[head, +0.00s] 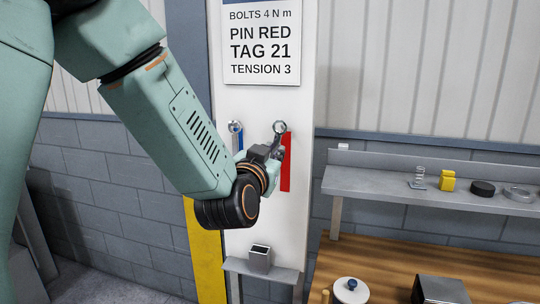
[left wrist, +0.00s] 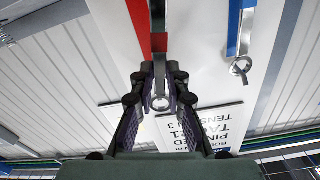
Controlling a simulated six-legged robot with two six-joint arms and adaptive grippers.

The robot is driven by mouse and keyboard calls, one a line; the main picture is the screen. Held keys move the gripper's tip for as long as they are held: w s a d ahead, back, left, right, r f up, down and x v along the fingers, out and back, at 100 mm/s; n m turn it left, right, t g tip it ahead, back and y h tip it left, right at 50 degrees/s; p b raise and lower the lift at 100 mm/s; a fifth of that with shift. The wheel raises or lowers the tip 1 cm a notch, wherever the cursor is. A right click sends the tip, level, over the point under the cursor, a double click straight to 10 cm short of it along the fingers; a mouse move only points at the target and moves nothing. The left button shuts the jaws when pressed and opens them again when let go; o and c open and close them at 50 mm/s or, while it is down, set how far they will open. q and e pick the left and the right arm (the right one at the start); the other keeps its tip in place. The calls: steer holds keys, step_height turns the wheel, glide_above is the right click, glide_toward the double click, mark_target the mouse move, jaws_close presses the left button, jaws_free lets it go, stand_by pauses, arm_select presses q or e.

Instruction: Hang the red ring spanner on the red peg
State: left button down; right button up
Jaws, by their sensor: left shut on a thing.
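My left gripper (head: 270,152) is shut on the red ring spanner, just in front of the white panel. The spanner's silver ring end (head: 280,127) points up above the fingers. In the left wrist view, which looks upside down, the ring (left wrist: 160,102) shows between the fingers (left wrist: 160,72), and a red band (left wrist: 159,42) marks the shaft. A red stripe (head: 286,165) runs down the panel beside the spanner. The red peg does not show clearly; I cannot tell whether the ring is around it. My right gripper is out of view.
A blue-marked spanner (head: 235,127) hangs on the panel to the left. A sign (head: 261,45) reading PIN RED is above. A small grey holder (head: 260,259) stands on a ledge below. A shelf (head: 385,182) and a wooden bench (head: 390,268) with parts lie right.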

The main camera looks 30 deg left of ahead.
arm_select(q)
steer(key=shift+x, duration=0.9)
steer(key=shift+w+a+f+b, duration=0.2)
steer(key=shift+w+f+b, duration=0.15)
steer(key=shift+w+f, duration=0.2)
steer(key=shift+w, duration=0.1)
steer(key=c, duration=1.3)
jaws_free()
steer(key=shift+o, duration=0.2)
steer(key=v, duration=0.7)
steer(key=shift+s, duration=0.2)
